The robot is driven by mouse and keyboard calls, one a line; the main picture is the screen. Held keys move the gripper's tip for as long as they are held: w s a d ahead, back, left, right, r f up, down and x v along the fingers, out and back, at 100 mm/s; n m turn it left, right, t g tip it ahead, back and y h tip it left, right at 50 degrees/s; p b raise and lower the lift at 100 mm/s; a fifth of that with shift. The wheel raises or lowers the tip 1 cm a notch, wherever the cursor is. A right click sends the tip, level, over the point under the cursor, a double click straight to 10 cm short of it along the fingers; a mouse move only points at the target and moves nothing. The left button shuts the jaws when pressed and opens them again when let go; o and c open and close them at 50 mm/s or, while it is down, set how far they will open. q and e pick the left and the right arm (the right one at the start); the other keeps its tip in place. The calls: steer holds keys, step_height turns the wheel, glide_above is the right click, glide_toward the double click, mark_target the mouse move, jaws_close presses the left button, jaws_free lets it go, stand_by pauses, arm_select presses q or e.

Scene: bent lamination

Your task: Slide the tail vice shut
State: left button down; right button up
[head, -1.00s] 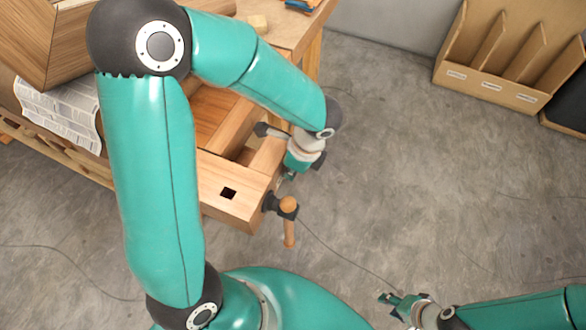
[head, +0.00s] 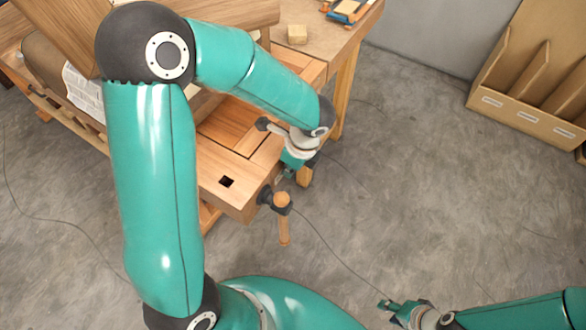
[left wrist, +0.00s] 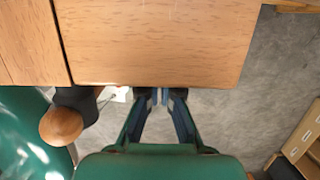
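The tail vice (head: 240,193) is the pale wooden block with a square black hole at the bench's near right corner. Its dark screw hub and wooden handle (head: 283,220) stick out at the front. Only a thin dark seam shows between the block and the bench. My left gripper (head: 291,172) is at the vice's right end, partly hidden by its wrist. My right gripper (head: 388,308) is open and empty, far from the bench.
The workbench (head: 322,66) bears a small wooden block (head: 297,34) and a blue-and-orange item (head: 347,10). Printed paper (head: 83,95) is at the left. A cardboard divider rack (head: 525,119) stands at the right. The grey floor between is clear except for thin cables.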

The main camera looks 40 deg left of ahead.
arm_select(q)
steer(key=shift+a, duration=0.3)
